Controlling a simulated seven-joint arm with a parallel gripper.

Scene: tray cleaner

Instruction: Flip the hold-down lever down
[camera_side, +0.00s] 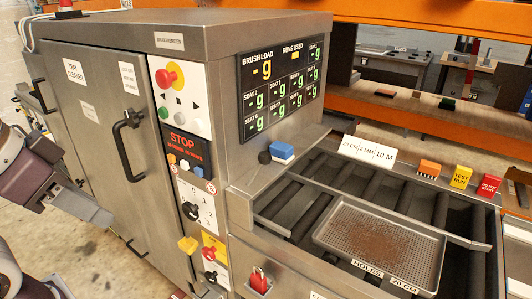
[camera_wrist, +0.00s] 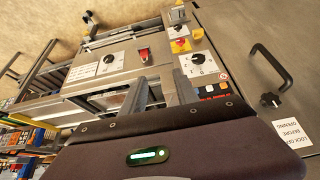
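I cannot tell for certain which part is the hold-down lever. One candidate is a thin metal bar (camera_side: 400,217) that runs across the roller track above the perforated tray (camera_side: 372,240) in the side view. Another is the black ball knob (camera_side: 264,157) beside a blue-and-white block (camera_side: 282,152). My gripper (camera_side: 100,217) is at the left of the side view, in front of the machine's door and away from both. In the wrist view my gripper (camera_wrist: 160,90) shows two grey fingers spread apart with nothing held between them.
The steel door has a black handle (camera_side: 128,130). The control panel carries a red mushroom button (camera_side: 167,77), rotary switch (camera_side: 190,211) and yellow plate with a red knob (camera_side: 210,254). A red switch (camera_side: 258,281) is low at the front. Coloured blocks line the track's back edge.

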